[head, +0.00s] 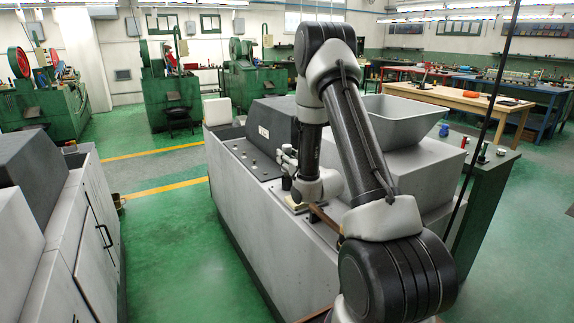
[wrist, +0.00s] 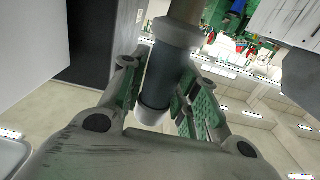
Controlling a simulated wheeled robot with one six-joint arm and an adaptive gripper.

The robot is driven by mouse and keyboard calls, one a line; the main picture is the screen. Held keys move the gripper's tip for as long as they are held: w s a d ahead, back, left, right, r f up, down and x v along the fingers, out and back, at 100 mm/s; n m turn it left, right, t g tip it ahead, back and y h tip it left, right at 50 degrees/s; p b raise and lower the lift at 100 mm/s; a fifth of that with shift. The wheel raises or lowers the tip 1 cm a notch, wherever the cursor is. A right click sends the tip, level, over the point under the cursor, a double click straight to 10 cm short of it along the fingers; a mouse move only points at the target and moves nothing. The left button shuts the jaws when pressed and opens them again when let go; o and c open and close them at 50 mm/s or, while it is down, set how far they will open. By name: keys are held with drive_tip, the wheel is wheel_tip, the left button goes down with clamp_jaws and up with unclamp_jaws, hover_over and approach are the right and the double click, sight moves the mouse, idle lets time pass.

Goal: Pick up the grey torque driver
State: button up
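A dark grey cylinder with a pale grey collar, which looks like the grey torque driver (wrist: 165,75), is between the fingers of my gripper (wrist: 160,85) in the wrist view. A tan part shows beyond its collar. The green finger pads flank the cylinder closely on both sides; whether both touch it is not clear. In the head view my gripper (head: 287,162) is low over the top of the grey machine (head: 232,170), by a small beige plate (head: 297,206). The driver is small and hard to make out there, partly hidden by my gripper.
A grey hopper (head: 415,125) stands on the machine behind my arm. A dark sloped housing (head: 268,122) is behind my gripper. Another grey machine (head: 75,225) is at the left, with clear green floor (head: 170,235) between. A wooden bench (head: 460,98) is at the back right.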

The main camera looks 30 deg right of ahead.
drive_tip(key=c, duration=0.3)
